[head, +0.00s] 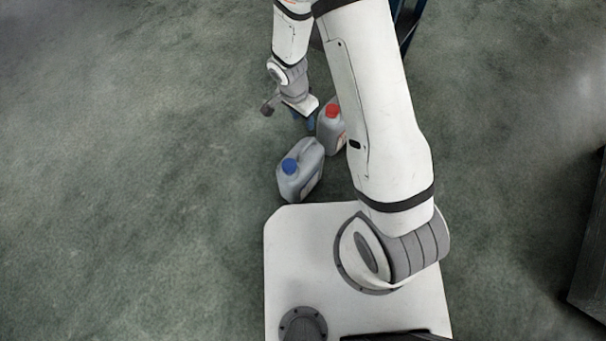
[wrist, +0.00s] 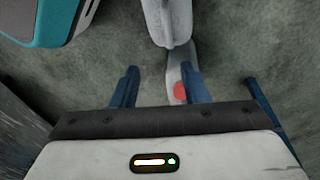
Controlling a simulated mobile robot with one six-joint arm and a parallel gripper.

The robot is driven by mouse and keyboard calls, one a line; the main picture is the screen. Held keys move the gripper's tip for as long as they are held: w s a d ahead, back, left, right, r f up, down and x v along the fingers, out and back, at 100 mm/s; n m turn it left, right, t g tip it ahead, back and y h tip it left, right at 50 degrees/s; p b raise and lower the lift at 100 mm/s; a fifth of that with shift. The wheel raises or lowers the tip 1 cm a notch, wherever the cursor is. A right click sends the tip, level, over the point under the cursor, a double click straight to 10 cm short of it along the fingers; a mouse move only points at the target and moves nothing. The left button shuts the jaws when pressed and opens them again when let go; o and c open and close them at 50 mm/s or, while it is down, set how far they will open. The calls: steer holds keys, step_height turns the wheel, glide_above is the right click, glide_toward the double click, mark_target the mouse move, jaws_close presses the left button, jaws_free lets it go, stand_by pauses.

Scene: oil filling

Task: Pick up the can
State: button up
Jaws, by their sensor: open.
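Two grey cans stand on the floor in front of my base in the head view. One has a blue cap (head: 300,172) and is nearer to my base. The other has a red cap (head: 333,128) and stands just behind it, partly hidden by my arm. My gripper (head: 311,124) points down close beside the red-capped can, on its left. In the wrist view my gripper (wrist: 160,73) is open, with its two blue fingers apart. The red-capped can (wrist: 180,76) shows between them, nearer the right finger, partly hidden by it. I see nothing held.
A blue frame (head: 411,30) stands behind my arm at the top. A dark boxy object (head: 591,240) stands at the right edge. The green-grey floor (head: 130,180) on the left is clear. The blue-capped can stands close to the red-capped one.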

steer(key=m+b, duration=0.1)
steer(key=b, duration=0.2)
glide_above(300, 152)
steer(key=a, duration=0.1)
step_height(300, 152, down, 11)
steer(key=f+b, duration=0.1)
steer(key=f, duration=0.1)
steer(key=f+b, duration=0.1)
steer(key=f, duration=0.2)
steer(key=d+f, duration=0.1)
steer(key=f, duration=0.1)
steer(key=shift+d+f+b, duration=0.1)
steer(key=shift+f+b, duration=0.15)
steer(key=shift+b, duration=0.15)
steer(key=shift+c, duration=0.5)
jaws_close()
